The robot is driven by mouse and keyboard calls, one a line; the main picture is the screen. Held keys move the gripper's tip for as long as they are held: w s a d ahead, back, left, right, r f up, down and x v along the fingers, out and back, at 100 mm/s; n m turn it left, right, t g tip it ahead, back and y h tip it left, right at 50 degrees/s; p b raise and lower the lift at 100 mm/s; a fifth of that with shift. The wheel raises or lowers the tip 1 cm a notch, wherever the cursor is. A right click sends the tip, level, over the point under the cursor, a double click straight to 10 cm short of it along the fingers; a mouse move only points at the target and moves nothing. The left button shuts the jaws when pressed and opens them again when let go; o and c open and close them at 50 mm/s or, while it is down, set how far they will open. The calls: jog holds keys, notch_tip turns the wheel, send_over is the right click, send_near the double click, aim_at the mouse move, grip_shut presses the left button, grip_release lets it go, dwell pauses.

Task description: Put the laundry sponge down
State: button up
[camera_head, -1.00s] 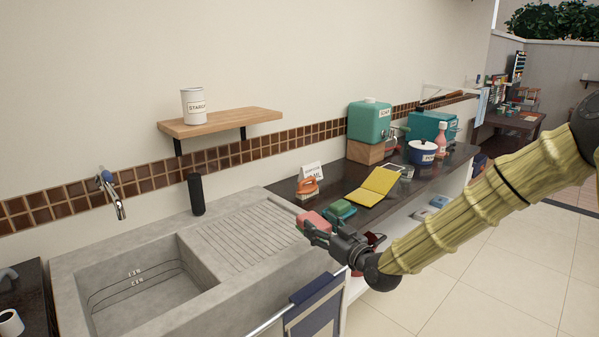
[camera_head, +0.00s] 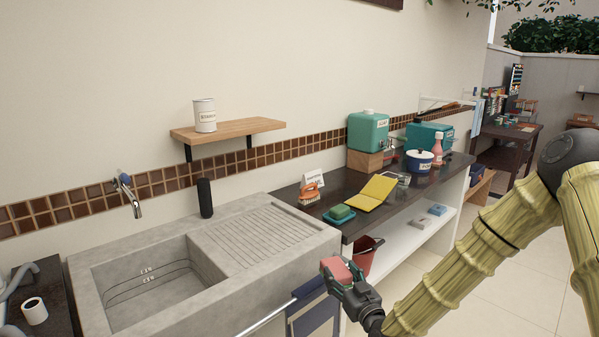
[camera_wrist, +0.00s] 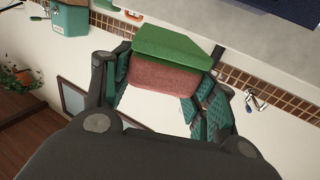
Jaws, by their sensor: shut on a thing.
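The laundry sponge is a pinkish-red block with a green layer. In the head view the sponge (camera_head: 337,267) shows red at the tip of my gripper (camera_head: 342,275). In the wrist view the sponge (camera_wrist: 160,78) sits between both fingers of my gripper (camera_wrist: 166,72), green layer toward the top of the picture. My gripper is shut on it and holds it in the air, in front of the counter near the sink's right front corner. The fingers hide part of the sponge in the head view.
The dark counter (camera_head: 287,192) carries a green soap on a teal dish (camera_head: 335,218), a yellow cloth (camera_head: 377,187), an orange brush (camera_head: 309,197) and a blue-lidded pot (camera_head: 420,162). The concrete sink (camera_head: 320,243) stands left, its ribbed drainboard clear. A red bucket (camera_head: 365,258) is below.

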jog(key=s+d+f+m+h, duration=0.2)
jog(key=s+d+f+h, duration=0.1)
jog(key=f, duration=0.4)
jog(key=s+d+f+m+t+h, duration=0.1)
jog(key=s+d+f+m+h, duration=0.1)
jog(key=f, duration=0.5)
jog(key=shift+s+d+h, duration=0.6)
jog(key=shift+s+d, duration=0.05)
jog(key=shift+d, duration=0.05)
